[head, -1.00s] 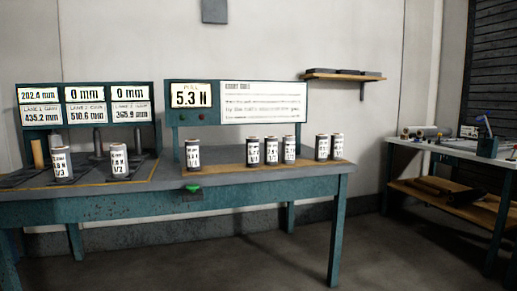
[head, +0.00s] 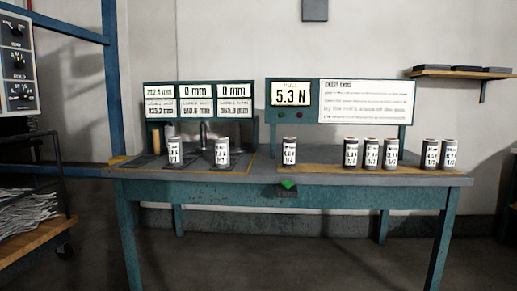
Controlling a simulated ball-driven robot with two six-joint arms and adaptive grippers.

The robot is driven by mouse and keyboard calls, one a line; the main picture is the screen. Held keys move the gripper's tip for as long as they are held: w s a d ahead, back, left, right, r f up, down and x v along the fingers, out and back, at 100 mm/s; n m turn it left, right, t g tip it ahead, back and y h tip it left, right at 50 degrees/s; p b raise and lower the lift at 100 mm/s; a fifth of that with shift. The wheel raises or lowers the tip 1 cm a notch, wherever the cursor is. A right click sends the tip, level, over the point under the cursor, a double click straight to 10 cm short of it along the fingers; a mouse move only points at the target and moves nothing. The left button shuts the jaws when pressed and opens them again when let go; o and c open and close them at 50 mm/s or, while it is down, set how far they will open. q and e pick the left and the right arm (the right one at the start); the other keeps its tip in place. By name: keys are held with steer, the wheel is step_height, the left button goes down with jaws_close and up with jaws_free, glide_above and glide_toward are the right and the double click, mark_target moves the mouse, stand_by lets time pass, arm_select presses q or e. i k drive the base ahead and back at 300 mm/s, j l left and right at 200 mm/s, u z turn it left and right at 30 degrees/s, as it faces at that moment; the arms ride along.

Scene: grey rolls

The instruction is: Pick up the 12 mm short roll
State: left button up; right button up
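Several short grey rolls with white labels stand upright on the green workbench (head: 200,187) in the head view. Two stand at the left, one roll (head: 175,154) and another (head: 222,153) on the dark mat area. A single roll (head: 289,152) stands near the middle under the 5.3 N display (head: 290,94). A group of three, with its middle roll (head: 371,154), stands to the right. A pair, one roll (head: 431,155) and its neighbour (head: 449,155), is near the right end. The label print is too small to tell which is the 12 mm short roll. Neither gripper is in view.
A display board (head: 201,99) with mm readings stands at the bench's back left, and a text board (head: 367,101) at its back right. A green marker (head: 288,184) is at the front edge. A cart (head: 35,235) stands at the far left. The floor before the bench looks clear.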

mark_target(174, 142)
steer(key=i+j+u, duration=0.2)
steer(key=i+j, duration=0.5)
steer(key=i, duration=0.2)
